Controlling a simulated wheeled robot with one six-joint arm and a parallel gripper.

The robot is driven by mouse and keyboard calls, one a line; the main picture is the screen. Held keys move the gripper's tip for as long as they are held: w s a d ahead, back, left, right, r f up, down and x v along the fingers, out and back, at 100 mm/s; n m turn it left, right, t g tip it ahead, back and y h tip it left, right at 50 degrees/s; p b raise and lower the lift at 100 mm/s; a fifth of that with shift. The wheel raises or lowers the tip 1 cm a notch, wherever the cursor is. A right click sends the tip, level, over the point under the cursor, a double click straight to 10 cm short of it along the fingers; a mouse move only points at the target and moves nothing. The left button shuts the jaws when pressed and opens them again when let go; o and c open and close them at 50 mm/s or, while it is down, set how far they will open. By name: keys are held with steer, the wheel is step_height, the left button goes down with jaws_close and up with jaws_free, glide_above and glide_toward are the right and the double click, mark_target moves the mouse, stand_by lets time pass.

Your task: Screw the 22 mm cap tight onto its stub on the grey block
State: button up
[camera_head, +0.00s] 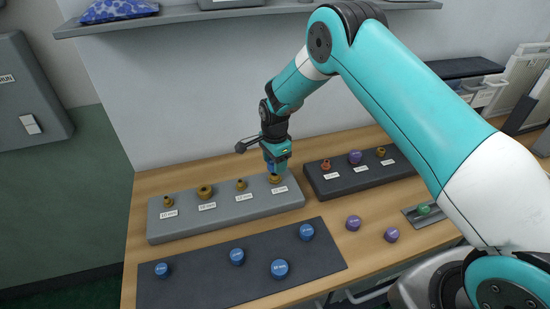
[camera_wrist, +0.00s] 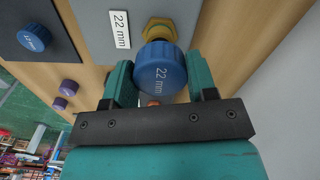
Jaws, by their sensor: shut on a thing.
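The blue cap (camera_wrist: 160,68), marked 22 mm, is between the fingers of my gripper (camera_wrist: 162,85) in the wrist view. My gripper is shut on it. The brass stub (camera_wrist: 160,29) shows just beyond the cap, beside the 22 mm label (camera_wrist: 120,29). In the head view my gripper (camera_head: 277,161) points down over this stub (camera_head: 274,179) at the right end of the grey block (camera_head: 228,218). The cap is in line with the stub and close against it. I cannot tell whether the threads are engaged.
Other brass stubs (camera_head: 205,191) stand to the left on the grey block. Several blue caps (camera_head: 279,268) lie on the dark mat (camera_head: 200,291) in front. A black block (camera_head: 345,187) with a purple cap (camera_head: 355,157) stands to the right. Loose purple caps (camera_head: 353,222) lie on the table.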

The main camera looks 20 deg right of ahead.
steer(key=shift+f, duration=0.75)
steer(key=shift+f+b, duration=1.3)
steer(key=shift+b, duration=0.55)
stand_by(1.9)
stand_by(0.3)
steer(key=o, duration=1)
steer(key=c, duration=0.3)
